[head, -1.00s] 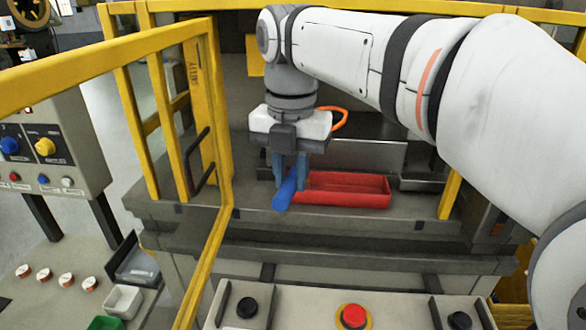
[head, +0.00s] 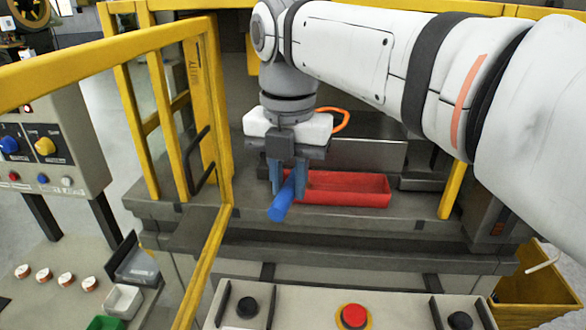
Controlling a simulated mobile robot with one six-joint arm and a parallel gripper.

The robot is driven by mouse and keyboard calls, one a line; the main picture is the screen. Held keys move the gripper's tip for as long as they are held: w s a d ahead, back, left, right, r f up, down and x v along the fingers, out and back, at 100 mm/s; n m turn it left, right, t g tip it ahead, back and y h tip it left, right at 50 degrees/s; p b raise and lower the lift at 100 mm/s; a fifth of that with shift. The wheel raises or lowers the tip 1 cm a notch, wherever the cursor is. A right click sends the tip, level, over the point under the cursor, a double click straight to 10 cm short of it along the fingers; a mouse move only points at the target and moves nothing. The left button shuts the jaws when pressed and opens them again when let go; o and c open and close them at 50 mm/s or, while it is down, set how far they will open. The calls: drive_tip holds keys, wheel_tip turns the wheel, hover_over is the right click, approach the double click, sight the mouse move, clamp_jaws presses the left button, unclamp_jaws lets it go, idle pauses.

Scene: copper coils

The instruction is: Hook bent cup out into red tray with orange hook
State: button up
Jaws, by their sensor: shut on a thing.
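My gripper (head: 288,188) points down over the front of the machine bed, its two blue-grey fingers shut on a blue cylindrical handle (head: 279,206). The handle tilts, its near end sticking out low toward me. An orange curved piece (head: 342,120) shows behind the gripper to the right; it looks like the orange hook's end, but its join to the handle is hidden. The red tray (head: 345,199) lies on the bed ledge just right of the fingers and looks empty in its visible part. I cannot see a bent cup.
A yellow guard frame (head: 217,120) with a clear panel stands left of the gripper. A grey metal block (head: 365,155) stands behind the tray. A panel with a red button (head: 352,316) is in front. A yellow bin (head: 540,285) is at lower right.

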drive_tip(key=s+b, duration=0.2)
drive_tip(key=s, duration=1.5)
drive_tip(key=shift+s+a+r, duration=0.2)
drive_tip(key=shift+s+a, duration=0.05)
drive_tip(key=shift+s, duration=0.25)
